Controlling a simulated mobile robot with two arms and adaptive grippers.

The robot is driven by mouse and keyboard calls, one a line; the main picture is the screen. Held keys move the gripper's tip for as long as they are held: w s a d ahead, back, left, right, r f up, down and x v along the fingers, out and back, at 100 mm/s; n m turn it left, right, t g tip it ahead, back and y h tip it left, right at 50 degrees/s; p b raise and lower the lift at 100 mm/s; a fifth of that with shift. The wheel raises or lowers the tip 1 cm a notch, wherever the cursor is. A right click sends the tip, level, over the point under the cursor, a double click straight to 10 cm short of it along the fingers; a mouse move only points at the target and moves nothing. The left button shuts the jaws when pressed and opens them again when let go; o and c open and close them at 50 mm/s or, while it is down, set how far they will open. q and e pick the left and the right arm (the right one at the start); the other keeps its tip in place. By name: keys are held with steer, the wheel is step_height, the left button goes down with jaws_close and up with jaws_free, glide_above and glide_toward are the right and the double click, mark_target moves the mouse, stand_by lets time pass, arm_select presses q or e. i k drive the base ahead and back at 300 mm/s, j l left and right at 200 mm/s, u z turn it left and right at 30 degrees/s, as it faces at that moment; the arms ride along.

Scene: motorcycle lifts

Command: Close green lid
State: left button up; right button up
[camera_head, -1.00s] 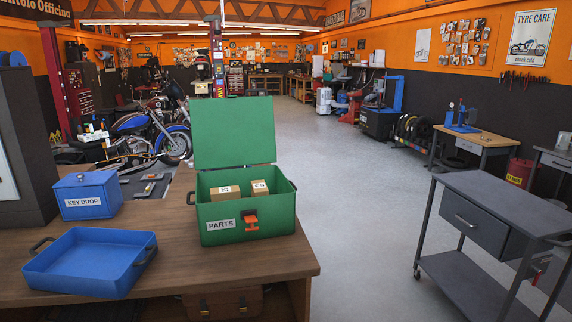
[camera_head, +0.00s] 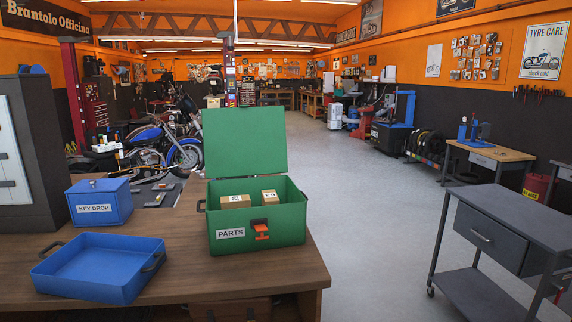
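The green lid (camera_head: 244,141) stands raised, roughly upright, at the back of the green box (camera_head: 287,224). The box is open and sits on the wooden bench near its right end. Its front has a PARTS label (camera_head: 231,233) and an orange latch (camera_head: 261,229). Two small cardboard boxes, a left one (camera_head: 235,201) and a right one (camera_head: 270,197), sit inside, below the rim. Neither of my grippers shows in the head view.
On the wooden bench (camera_head: 180,262), a blue KEY DROP box (camera_head: 100,203) and an empty blue tray (camera_head: 104,285) stand left of the green box. A grey cabinet (camera_head: 40,150) is at far left. A dark cart (camera_head: 515,215) stands at right, with open floor (camera_head: 370,200) between.

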mark_target(242, 141)
steer(key=i+j+z, duration=0.1)
steer(key=j, duration=0.25)
steer(key=i+j, duration=0.25)
steer(key=j, duration=0.15)
steer(key=i+j+z, duration=0.15)
steer(key=j, duration=0.2)
steer(key=i+j, duration=0.15)
steer(key=j, duration=0.25)
steer(key=i+j+z, duration=0.15)
steer(key=j, duration=0.25)
steer(key=i+j, duration=0.15)
steer(key=j, duration=0.25)
steer(key=z, duration=0.05)
